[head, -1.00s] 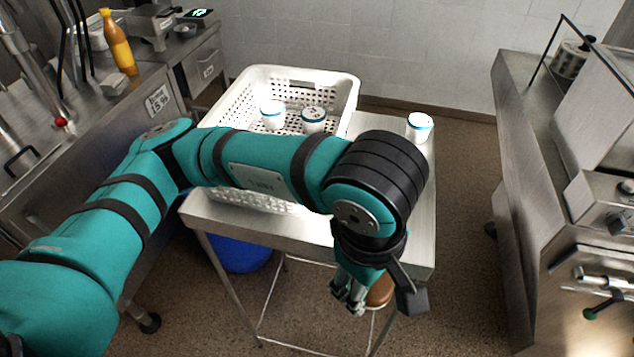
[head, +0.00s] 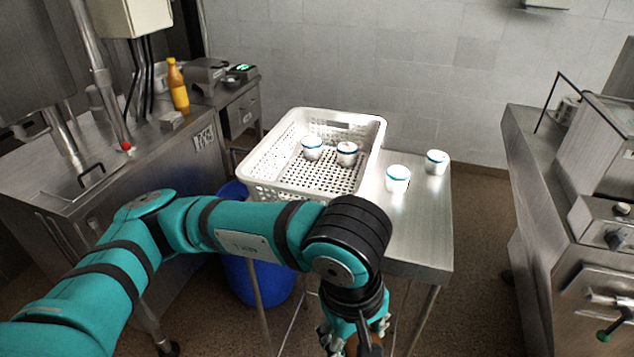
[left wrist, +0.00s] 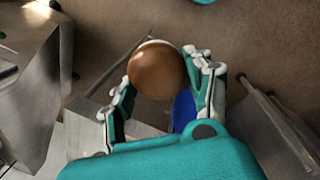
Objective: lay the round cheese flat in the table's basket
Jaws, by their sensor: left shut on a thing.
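The round cheese (left wrist: 157,70) is a brown ball-like shape in the left wrist view. My left gripper (left wrist: 163,75) is shut on it, with a finger on either side. In the head view the gripper (head: 352,335) is low in front of the table (head: 425,240), and only a sliver of cheese shows at the bottom edge. The white perforated basket (head: 284,190) stands on the table beyond my arm. Two white cups with blue bands, a left one (head: 312,148) and a right one (head: 347,154), sit in it. My right gripper is in neither view.
Two similar cups, a nearer one (head: 397,179) and a farther one (head: 437,162), stand on the table right of the basket. A blue bin (head: 257,282) is by the table's left side. Steel counters flank the table, and my left arm crosses before it. The basket's front floor looks clear.

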